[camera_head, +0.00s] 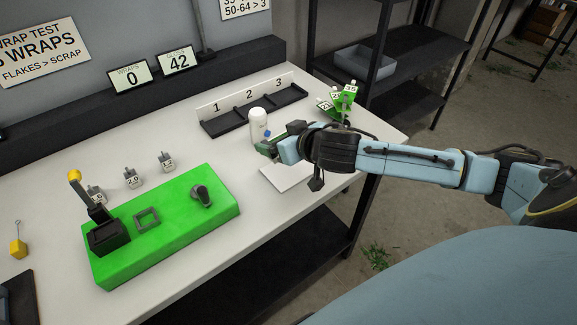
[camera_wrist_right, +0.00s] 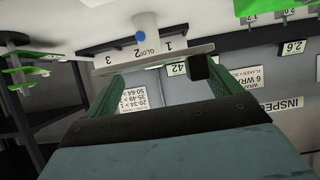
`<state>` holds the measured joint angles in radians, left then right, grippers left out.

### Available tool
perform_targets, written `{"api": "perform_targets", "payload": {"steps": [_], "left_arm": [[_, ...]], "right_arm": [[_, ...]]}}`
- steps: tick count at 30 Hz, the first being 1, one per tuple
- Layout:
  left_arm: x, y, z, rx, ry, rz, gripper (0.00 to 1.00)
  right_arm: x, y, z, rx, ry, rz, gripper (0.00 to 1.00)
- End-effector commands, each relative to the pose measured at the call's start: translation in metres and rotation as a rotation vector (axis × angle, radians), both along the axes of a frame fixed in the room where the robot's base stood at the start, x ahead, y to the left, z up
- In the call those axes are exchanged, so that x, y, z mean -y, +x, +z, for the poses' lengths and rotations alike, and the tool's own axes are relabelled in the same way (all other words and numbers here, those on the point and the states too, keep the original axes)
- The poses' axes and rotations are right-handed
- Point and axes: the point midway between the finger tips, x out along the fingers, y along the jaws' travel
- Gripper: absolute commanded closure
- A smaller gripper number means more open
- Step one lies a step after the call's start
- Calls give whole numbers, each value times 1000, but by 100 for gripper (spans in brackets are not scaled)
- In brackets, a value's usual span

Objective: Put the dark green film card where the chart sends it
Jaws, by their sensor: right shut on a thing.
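My right gripper (camera_head: 267,148) is shut just in front of the white bottle-shaped device (camera_head: 259,123) with a blue spot. A dark green piece at its fingertips looks like the film card, mostly hidden by the gripper. The device (camera_wrist_right: 146,26) reads GLOSS there. The chart (camera_wrist_right: 133,102) reads 20-34 > 1, 35-49 > 2, 50-64 > 3. A display (camera_head: 178,60) shows 42. The black tray (camera_head: 240,122) has slots marked 1, 2, 3. My left gripper is not in view.
Bright green tagged cards (camera_head: 343,101) stand at the table's right end. A white pad (camera_head: 288,174) lies below my right gripper. A green block (camera_head: 165,240) with a lever and knob fills the left front. Small tagged pieces (camera_head: 132,178) stand behind it. Another display (camera_head: 131,78) shows 0.

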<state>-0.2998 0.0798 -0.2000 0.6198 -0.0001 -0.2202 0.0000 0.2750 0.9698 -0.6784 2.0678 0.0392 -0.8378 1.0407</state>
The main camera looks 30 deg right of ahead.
Motion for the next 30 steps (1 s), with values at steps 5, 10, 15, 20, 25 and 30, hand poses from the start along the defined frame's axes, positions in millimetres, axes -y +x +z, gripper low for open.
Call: {"api": "perform_targets", "payload": {"steps": [5,10,15,20,25,30], "left_arm": [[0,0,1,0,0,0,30],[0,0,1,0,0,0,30],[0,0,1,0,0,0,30],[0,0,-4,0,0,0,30],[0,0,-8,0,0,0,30],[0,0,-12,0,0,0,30]], "right_arm": [[23,7,-1,-5,6,-7,32],[24,7,-2,-7,9,-8,32],[24,7,-4,-7,9,-8,32],[24,7,-30,-10,9,-9,32],[24,7,-51,-7,9,-9,32],[24,7,-73,-9,7,-10,32]]}}
